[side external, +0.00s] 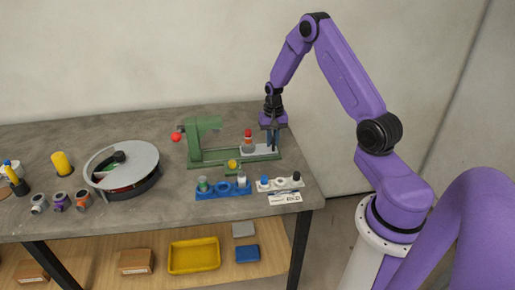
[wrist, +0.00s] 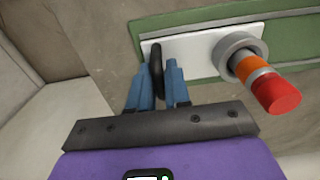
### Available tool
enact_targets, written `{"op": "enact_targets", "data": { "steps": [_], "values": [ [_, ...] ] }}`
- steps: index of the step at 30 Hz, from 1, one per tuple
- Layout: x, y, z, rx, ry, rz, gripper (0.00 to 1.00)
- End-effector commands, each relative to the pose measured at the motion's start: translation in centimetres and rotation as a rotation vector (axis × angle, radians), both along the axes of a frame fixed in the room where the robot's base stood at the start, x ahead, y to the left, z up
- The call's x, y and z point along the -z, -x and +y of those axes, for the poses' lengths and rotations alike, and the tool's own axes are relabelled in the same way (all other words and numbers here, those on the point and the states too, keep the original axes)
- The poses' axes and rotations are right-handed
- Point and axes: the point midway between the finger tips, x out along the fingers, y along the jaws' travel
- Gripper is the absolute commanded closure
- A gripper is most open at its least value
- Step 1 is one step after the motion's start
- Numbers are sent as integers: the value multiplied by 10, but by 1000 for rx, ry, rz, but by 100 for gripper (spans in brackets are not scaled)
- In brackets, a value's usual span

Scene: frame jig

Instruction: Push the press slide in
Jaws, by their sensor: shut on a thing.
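The green press (side external: 195,150) stands at the back right of the table, with a red ball knob (side external: 176,137) at its left. Its white slide plate (side external: 258,153) sticks out on the right side of the green base. A grey ring holder on the slide carries an orange and red piece (side external: 248,136), which also shows in the wrist view (wrist: 262,80). My gripper (side external: 272,145) is at the slide's outer end. In the wrist view, its blue fingers (wrist: 158,75) are shut on the slide's black handle (wrist: 156,55), one on each side.
A blue tray (side external: 223,191) and a white holder (side external: 279,184) with small pieces stand in front of the press. A small yellow round piece (side external: 233,165) is at the press's front. A round turntable (side external: 122,165) is at the left. The table's right edge is close to my gripper.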

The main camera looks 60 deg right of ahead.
Motion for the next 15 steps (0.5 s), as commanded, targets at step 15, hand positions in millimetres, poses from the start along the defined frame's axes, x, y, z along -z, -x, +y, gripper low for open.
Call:
{"op": "enact_targets", "data": {
  "steps": [15],
  "values": [
    [0,-18,18,-2,-1,1,100]
  ]
}}
